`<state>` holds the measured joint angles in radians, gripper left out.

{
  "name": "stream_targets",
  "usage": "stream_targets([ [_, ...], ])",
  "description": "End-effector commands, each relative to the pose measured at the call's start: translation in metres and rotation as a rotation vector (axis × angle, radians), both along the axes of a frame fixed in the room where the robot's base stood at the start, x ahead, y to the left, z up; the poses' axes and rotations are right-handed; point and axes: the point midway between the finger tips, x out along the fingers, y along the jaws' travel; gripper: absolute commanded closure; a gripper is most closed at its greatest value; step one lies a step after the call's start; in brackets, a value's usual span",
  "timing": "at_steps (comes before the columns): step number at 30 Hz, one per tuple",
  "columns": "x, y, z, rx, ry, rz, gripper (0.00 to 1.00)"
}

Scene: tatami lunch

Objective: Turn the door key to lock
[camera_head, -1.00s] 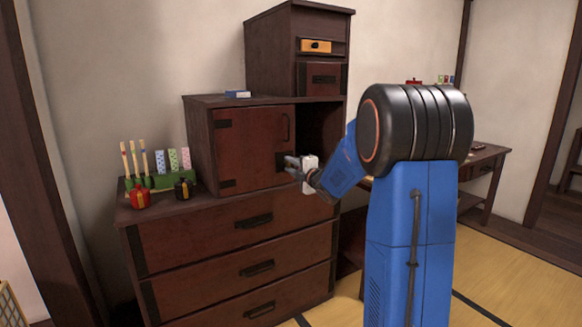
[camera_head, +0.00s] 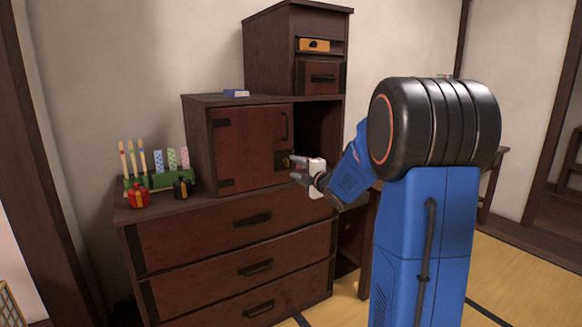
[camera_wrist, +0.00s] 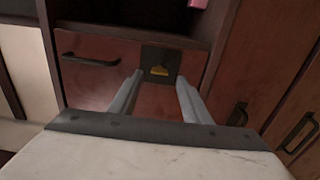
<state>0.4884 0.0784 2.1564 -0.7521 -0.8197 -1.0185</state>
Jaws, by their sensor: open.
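The door key (camera_head: 287,160) is small and yellow and sits in the dark lock plate (camera_head: 279,162) at the lower right of the red-brown cabinet door (camera_head: 250,145). In the wrist view the key (camera_wrist: 160,71) shows its broad side running left to right on the dark plate (camera_wrist: 161,58). My gripper (camera_head: 296,170) is in front of the lock plate, slightly right of and below the key. In the wrist view my open, empty gripper (camera_wrist: 159,77) has one finger on each side of the key in the picture. The fingers look apart from it.
An open dark compartment (camera_head: 318,130) is right of the door. Drawers (camera_head: 235,240) lie below. A door handle (camera_wrist: 92,62) shows in the wrist view.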

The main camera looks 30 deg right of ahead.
Motion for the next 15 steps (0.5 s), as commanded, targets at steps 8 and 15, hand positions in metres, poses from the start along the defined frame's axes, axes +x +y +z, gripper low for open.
stream_targets([
  [8,-0.058,-0.003,0.001,-0.001,-0.001,-0.003,0.56],
  [15,-0.101,-0.004,0.0,0.0,0.0,-0.003,0.56],
])
